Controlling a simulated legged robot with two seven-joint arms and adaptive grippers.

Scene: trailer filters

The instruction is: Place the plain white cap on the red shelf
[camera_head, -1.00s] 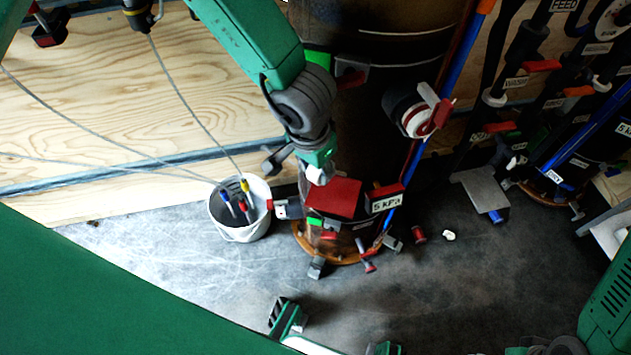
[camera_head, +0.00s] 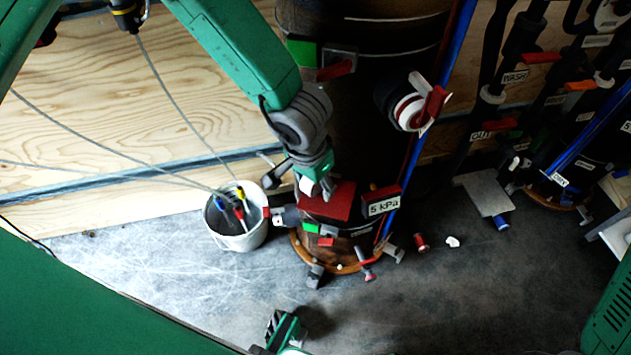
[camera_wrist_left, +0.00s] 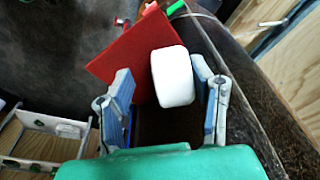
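The plain white cap (camera_wrist_left: 173,76) is a short white cylinder in the left wrist view. It lies between the two fingers of my left gripper (camera_wrist_left: 165,98), in front of the red shelf (camera_wrist_left: 125,60). A gap shows between the cap and the left-hand finger; the right-hand finger is close beside it. The fingers are apart. In the head view my left gripper (camera_head: 318,186) is at the left edge of the red shelf (camera_head: 338,203) on the dark column; the cap is hard to separate from the gripper there. Whether the cap rests on the shelf is unclear.
A white bucket (camera_head: 238,238) with coloured-tipped tools stands left of the column (camera_head: 385,85).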

